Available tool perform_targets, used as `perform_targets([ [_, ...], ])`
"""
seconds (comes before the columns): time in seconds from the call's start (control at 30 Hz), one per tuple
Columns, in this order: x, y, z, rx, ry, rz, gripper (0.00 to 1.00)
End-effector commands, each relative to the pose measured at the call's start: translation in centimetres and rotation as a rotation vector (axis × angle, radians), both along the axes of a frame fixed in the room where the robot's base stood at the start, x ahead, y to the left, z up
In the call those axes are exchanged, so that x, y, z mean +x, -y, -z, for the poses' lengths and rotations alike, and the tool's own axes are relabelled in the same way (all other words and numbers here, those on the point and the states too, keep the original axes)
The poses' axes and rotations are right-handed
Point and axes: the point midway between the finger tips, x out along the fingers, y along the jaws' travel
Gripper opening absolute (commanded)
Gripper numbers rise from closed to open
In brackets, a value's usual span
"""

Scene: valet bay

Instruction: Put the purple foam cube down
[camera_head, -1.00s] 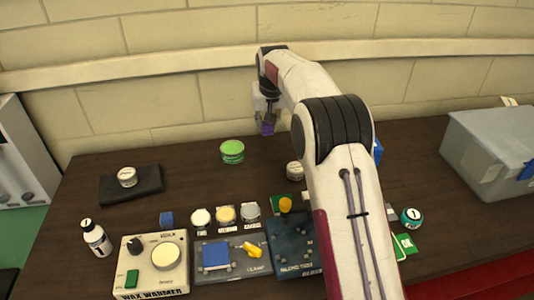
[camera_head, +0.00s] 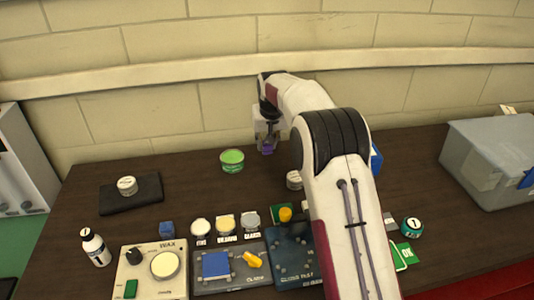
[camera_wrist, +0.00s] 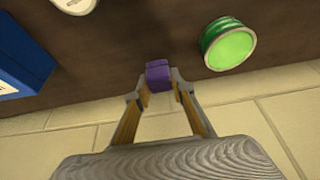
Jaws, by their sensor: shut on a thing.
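The purple foam cube (camera_wrist: 158,76) is between the fingertips of my gripper (camera_wrist: 160,88) in the wrist view, and the fingers are shut on it. In the head view the cube (camera_head: 267,149) shows below my gripper (camera_head: 267,143), near the back of the dark wooden table (camera_head: 200,182). The cube is at or just above the table; I cannot tell whether it touches.
A green tin (camera_head: 232,161) stands just left of my gripper. A white-lidded jar (camera_head: 294,180) and a blue object (camera_head: 376,158) are to the right, partly near my arm. A dark cloth (camera_head: 146,196) bears a small jar (camera_head: 127,185). A grey bin (camera_head: 480,150) stands far right.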

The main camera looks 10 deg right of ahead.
Motion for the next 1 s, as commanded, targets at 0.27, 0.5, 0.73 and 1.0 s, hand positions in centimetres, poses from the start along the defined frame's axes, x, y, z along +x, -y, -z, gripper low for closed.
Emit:
perform_targets([
  [0.27, 0.0, 0.0, 0.1, 0.000, 0.000, 0.000, 0.12],
  [0.5, -0.1, 0.0, 1.6, 0.000, -0.002, 0.000, 0.12],
  [0.73, 0.0, 0.0, 3.7, -0.001, 0.000, 0.000, 0.12],
  [1.0, 0.0, 0.0, 4.0, -0.001, 0.001, 0.000, 0.12],
])
